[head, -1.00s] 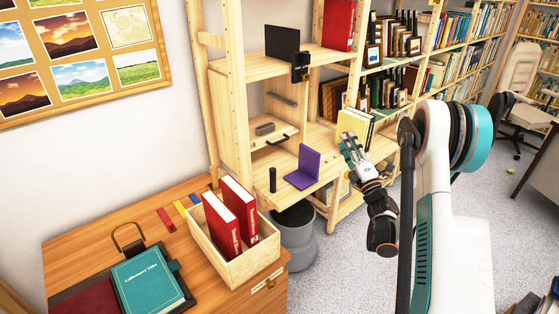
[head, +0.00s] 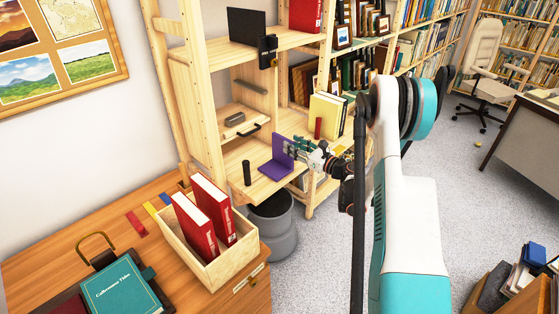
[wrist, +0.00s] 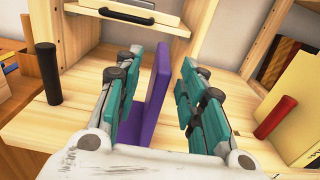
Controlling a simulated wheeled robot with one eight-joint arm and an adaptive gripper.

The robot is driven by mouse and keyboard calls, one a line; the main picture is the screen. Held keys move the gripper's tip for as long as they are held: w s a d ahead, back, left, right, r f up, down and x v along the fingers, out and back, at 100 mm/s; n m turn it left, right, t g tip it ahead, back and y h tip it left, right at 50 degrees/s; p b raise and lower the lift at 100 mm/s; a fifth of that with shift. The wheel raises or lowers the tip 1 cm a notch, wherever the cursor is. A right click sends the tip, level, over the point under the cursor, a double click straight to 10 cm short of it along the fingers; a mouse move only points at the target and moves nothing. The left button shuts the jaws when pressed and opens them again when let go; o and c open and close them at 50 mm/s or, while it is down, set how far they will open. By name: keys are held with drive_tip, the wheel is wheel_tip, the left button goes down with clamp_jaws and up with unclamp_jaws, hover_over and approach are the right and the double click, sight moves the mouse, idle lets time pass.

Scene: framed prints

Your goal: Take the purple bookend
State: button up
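The purple bookend (head: 281,152) stands on the pulled-out wooden shelf board (head: 250,190) of the light wood shelving. It is L-shaped, with an upright plate and a flat base. In the wrist view the upright plate (wrist: 158,85) rises between the two teal fingers of my gripper (wrist: 155,90). The fingers are apart, with a visible gap between the plate and the right finger. In the head view my gripper (head: 297,148) is at the bookend's right side.
A black cylinder (wrist: 47,75) stands left on the board. A red cylinder (wrist: 275,118) and a yellow book (wrist: 298,110) are on the right. A drawer with a dark handle (wrist: 126,15) is behind. A wooden box (head: 215,262) of red books stands on the desk in front.

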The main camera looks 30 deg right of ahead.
drive_tip(key=b+x, duration=0.2)
drive_tip(key=x, duration=0.4)
drive_tip(key=shift+w+d, duration=0.1)
drive_tip(key=shift+w, duration=0.15)
clamp_jaws()
drive_tip(key=shift+r, duration=0.1)
